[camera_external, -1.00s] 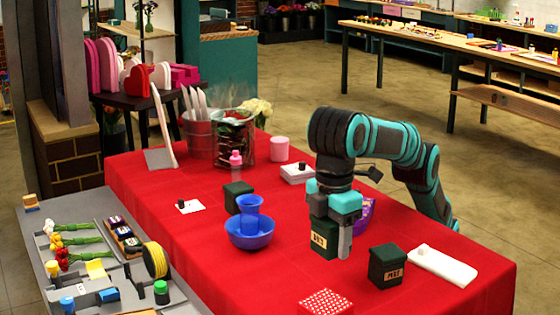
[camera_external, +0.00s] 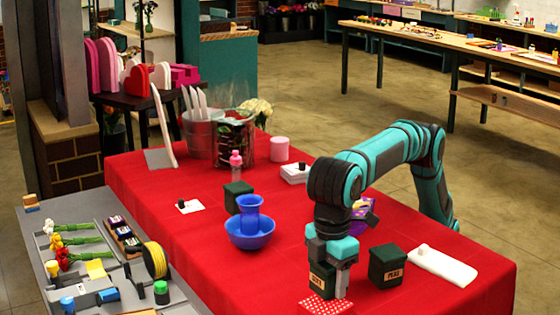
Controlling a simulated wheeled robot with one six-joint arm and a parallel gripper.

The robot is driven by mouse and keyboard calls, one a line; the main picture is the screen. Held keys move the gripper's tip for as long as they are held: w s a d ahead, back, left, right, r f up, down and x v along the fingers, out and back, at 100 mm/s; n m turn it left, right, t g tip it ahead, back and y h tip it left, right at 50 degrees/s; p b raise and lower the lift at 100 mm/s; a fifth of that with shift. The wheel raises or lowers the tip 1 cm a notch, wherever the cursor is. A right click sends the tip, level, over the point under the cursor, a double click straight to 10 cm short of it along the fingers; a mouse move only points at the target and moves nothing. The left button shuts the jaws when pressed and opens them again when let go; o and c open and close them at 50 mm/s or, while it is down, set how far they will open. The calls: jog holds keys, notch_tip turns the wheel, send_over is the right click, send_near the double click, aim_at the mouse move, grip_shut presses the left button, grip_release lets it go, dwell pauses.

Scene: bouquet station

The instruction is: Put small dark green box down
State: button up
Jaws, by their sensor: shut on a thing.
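My gripper (camera_external: 330,262) points down near the front of the red table and is shut on a small dark green box (camera_external: 322,278) with a tan label. The box is partly hidden by the fingers. It is low, just behind a red-and-white dotted box (camera_external: 326,304); I cannot tell whether it touches the table or the dotted box. A second dark green box (camera_external: 387,265) with a label stands to the right of my gripper. A third dark green box (camera_external: 238,196) stands farther back, behind the blue vase.
A blue vase (camera_external: 250,216) stands in a blue bowl (camera_external: 249,241) to the left. A white roll on a cloth (camera_external: 442,265) lies at the right, and a purple item (camera_external: 362,216) is partly behind my arm. The red table (camera_external: 210,255) is clear at front left.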

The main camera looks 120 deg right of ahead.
jog(key=shift+f, duration=0.15)
jog(key=o, duration=1.1)
notch_tip(320, 180, up, 8)
jog(key=shift+f, duration=0.15)
